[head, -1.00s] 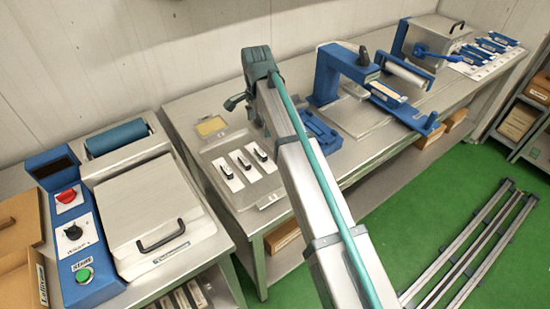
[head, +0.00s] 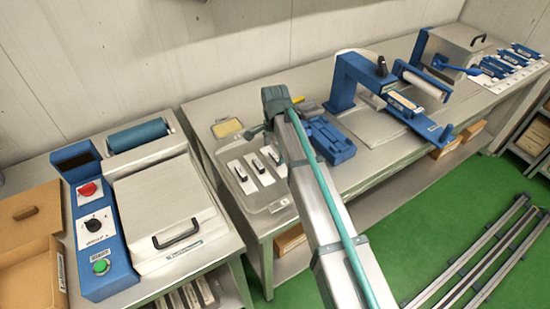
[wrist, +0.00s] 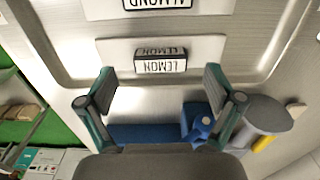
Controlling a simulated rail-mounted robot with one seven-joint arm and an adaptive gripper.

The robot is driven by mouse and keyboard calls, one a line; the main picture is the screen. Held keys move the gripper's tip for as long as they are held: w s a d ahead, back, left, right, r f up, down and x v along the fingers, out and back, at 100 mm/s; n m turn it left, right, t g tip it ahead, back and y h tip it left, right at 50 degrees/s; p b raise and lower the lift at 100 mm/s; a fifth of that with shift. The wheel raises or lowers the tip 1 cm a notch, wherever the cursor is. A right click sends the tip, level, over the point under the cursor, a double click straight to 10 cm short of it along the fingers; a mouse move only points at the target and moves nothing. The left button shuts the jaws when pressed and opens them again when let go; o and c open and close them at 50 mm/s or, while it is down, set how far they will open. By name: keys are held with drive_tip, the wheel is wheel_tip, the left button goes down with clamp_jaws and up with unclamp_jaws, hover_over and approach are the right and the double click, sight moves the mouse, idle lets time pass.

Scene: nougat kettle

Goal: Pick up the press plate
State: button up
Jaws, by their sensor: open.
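Several white plates with dark upright grips (head: 254,167) stand in a row on a metal tray (head: 270,201). In the wrist view one plate (wrist: 206,48) has a grip labelled LEMON (wrist: 160,61), and a plate labelled ALMOND (wrist: 205,8) is above it. The pictures do not name any of them as the press plate. My gripper (wrist: 160,84) is open and empty, its two fingers apart on either side of the LEMON grip's near side, with no visible contact. In the head view my arm hides most of the gripper.
A blue fixture (head: 330,141) lies right of the tray, and a blue press frame (head: 346,82) stands beyond it. A lidded machine (head: 162,212) stands on the left bench.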

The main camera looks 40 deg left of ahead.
drive_tip(key=shift+f, duration=1.05)
drive_tip(key=c, duration=1.3)
drive_tip(key=shift+r, duration=0.1)
